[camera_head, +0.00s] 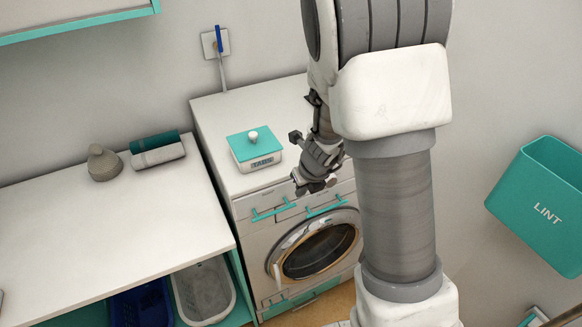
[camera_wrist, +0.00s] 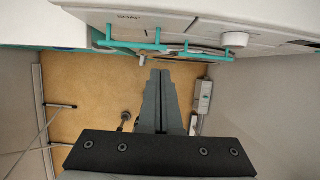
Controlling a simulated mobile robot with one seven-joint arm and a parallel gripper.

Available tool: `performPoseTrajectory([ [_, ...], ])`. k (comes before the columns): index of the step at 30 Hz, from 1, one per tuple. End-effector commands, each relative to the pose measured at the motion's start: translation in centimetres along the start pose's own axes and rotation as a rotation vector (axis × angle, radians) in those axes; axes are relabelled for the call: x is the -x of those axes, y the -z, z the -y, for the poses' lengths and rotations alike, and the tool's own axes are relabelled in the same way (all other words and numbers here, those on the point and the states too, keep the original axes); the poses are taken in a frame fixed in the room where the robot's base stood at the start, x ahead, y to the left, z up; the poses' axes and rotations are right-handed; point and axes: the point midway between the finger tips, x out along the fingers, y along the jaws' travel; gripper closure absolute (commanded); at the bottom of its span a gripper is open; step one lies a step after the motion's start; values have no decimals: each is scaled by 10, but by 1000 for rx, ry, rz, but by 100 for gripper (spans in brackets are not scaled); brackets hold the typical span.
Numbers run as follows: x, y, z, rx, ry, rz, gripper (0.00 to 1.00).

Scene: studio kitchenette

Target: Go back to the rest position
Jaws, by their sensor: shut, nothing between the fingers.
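My gripper (camera_head: 313,184) hangs in front of the washing machine's upper front edge in the head view, with part of my arm covering the area to its right. In the wrist view my gripper (camera_wrist: 162,75) has its two grey fingers together, with nothing between them. The fingers point out over the tan floor (camera_wrist: 95,85). The washing machine (camera_head: 318,248) has a round door and teal handles, and its front panel (camera_wrist: 185,22) shows at the top of the wrist view.
A teal-lidded box (camera_head: 254,147) stands on the machine. The white counter (camera_head: 90,225) at left bears a grey bottle-like object (camera_head: 103,163) and rolled towels (camera_head: 157,152). Baskets (camera_head: 203,290) sit below it. A teal LINT bin (camera_head: 541,205) hangs on the right wall.

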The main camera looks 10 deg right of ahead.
Motion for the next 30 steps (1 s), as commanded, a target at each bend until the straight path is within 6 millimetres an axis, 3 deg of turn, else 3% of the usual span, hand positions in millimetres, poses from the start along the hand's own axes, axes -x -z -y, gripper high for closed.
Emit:
performPoseTrajectory([
  [7,6,-2,-2,34,-9,10,100],
  [11,27,-9,-14,211,-46,48,100],
  [20,114,-5,-50,983,-93,186,100],
  [30,194,46,-66,1900,20,208,100],
])
